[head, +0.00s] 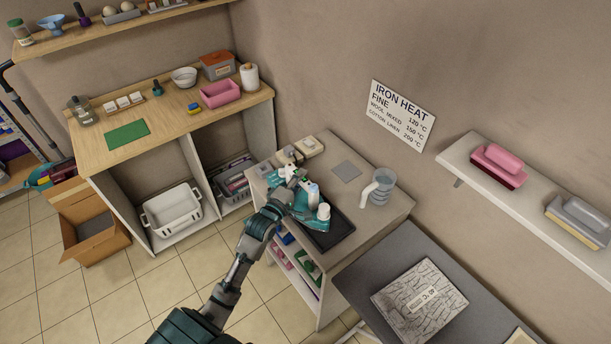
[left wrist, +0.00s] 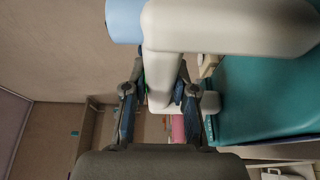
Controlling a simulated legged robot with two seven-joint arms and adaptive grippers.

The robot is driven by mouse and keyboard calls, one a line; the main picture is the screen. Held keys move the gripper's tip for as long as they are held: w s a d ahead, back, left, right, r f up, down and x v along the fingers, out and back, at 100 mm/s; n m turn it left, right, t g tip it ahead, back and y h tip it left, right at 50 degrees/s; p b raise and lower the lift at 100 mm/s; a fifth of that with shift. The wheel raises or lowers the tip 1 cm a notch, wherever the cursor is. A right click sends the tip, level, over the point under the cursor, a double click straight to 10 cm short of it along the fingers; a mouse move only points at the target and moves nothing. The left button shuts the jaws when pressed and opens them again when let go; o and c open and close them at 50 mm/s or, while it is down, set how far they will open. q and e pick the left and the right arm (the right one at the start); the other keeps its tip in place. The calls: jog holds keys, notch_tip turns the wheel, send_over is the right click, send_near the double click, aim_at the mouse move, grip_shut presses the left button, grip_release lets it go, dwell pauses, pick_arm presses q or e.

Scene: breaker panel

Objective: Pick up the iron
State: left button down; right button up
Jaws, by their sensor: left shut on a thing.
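The iron (head: 312,217), teal and white, is over a dark tray (head: 333,238) on the small cabinet in the head view. I cannot tell whether it touches the tray. My left gripper (head: 289,184) reaches it from the lower left and partly covers it. In the left wrist view, the two fingers of my left gripper (left wrist: 158,100) are on either side of the iron's white handle (left wrist: 159,70), shut on it. The iron's teal body fills the right of that view. My right gripper is not in view.
A clear measuring jug (head: 378,188) stands right of the iron. Small boxes (head: 300,150) sit behind it. An ironing board (head: 365,262) with a folded patterned cloth (head: 418,300) is at the lower right. A wall shelf (head: 465,160) holds pink and grey items. A sign (head: 400,115) reads "IRON HEAT".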

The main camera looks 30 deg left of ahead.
pick_arm(q)
jog(key=s, duration=0.3)
jog(key=s+r, duration=0.1)
jog(key=s, duration=0.1)
jog(key=shift+s+d, duration=0.1)
jog(key=shift+s, duration=0.2)
jog(key=s+r+p, duration=0.4)
jog(key=s, duration=0.3)
jog(key=shift+s+d+r, duration=0.15)
jog(key=shift+s+r, duration=0.1)
jog(key=shift+r, duration=0.15)
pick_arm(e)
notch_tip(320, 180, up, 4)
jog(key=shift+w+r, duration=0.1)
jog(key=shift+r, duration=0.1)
